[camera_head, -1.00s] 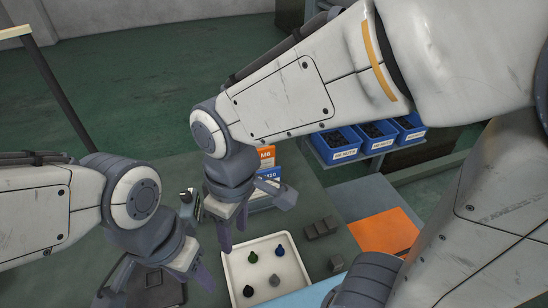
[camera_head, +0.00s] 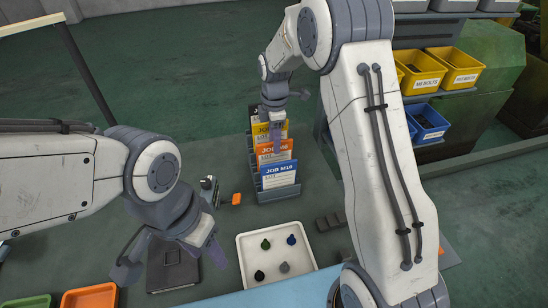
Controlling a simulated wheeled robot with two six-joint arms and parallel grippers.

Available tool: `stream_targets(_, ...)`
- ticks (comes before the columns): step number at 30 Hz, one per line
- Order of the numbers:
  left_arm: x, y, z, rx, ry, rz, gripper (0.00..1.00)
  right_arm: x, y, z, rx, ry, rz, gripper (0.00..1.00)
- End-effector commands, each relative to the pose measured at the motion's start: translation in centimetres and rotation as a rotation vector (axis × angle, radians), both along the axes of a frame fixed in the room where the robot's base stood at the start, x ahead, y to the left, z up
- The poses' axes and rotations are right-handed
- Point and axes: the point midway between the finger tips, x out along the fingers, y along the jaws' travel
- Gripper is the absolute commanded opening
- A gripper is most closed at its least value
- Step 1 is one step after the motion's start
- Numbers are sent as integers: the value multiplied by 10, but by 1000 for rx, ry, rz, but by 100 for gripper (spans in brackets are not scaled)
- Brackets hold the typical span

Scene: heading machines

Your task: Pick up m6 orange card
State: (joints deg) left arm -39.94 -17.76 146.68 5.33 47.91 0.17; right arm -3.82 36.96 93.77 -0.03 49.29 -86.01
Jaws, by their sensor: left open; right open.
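The orange card (camera_head: 276,152) stands in a grey card rack (camera_head: 279,193) in the middle of the view. It is behind the blue M10 card (camera_head: 278,175) and in front of a yellow card (camera_head: 264,131). Its lower part is hidden by the blue card. My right gripper (camera_head: 277,138) is open above the rack, its fingers pointing down in front of the yellow card near the orange card's top edge. I cannot tell whether it touches a card. My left gripper (camera_head: 170,262) is open and empty over the near left of the table.
A white tray (camera_head: 242,262) with several small knobs lies in front of the rack. A dark box (camera_head: 172,272) is under my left gripper. Orange (camera_head: 90,297) and green bins are at lower left. Yellow bins (camera_head: 420,72) and a blue bin (camera_head: 428,123) are at right.

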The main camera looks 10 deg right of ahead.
Motion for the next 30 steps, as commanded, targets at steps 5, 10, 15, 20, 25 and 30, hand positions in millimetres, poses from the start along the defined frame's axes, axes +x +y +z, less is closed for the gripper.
stream_targets(5,0,0,14,0,0,-1,50,-4,1,-15,0,6,0,49)
stream_targets(10,0,0,26,0,0,-4,50,-5,1,-42,0,6,0,49)
stream_targets(15,0,0,28,0,0,-4,50,-4,1,-54,0,0,0,49)
stream_targets(20,0,0,27,0,0,-4,50,-4,1,-54,0,-1,-1,49)
stream_targets(25,0,0,27,0,0,-4,50,-4,1,-54,0,-1,-1,0)
stream_targets(30,0,0,27,0,0,-4,50,-4,1,-54,0,-1,-1,0)
